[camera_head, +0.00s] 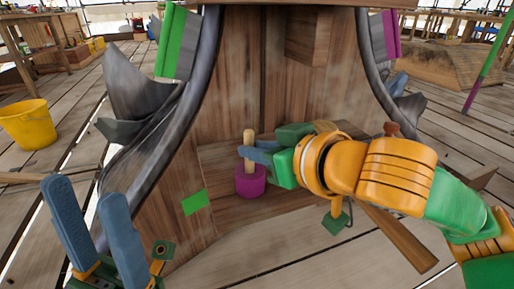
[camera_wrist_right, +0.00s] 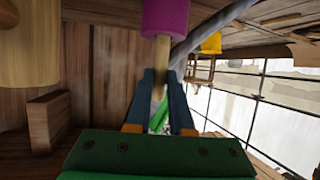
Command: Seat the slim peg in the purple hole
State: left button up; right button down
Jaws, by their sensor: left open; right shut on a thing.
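The slim peg (camera_head: 249,142) is a light wooden rod, standing upright above the purple cylinder (camera_head: 250,184) on the wooden ledge. In the right wrist view the peg (camera_wrist_right: 161,56) runs from the purple cylinder (camera_wrist_right: 165,16) to between the blue fingers. Its end meets the purple cylinder's face; I cannot tell how deep it goes, and the hole itself is hidden. My right gripper (camera_head: 250,154) is shut on the peg, just above the purple cylinder. My left gripper (camera_head: 82,194) is open and empty at the lower left, well away from the peg.
The ledge lies between two curved grey ribs (camera_head: 187,100). A green patch (camera_head: 195,202) marks the wooden front. A yellow bucket (camera_head: 29,123) stands on the planks at the left. In the right wrist view a large tan wooden cylinder (camera_wrist_right: 28,45) is close by.

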jog(key=shift+f+b, duration=0.6)
jog(key=shift+f, duration=0.15)
jog(key=c, duration=0.7)
grip_release()
jog(key=shift+r, duration=0.1)
jog(key=p+v, duration=0.2)
jog(key=v, duration=0.5)
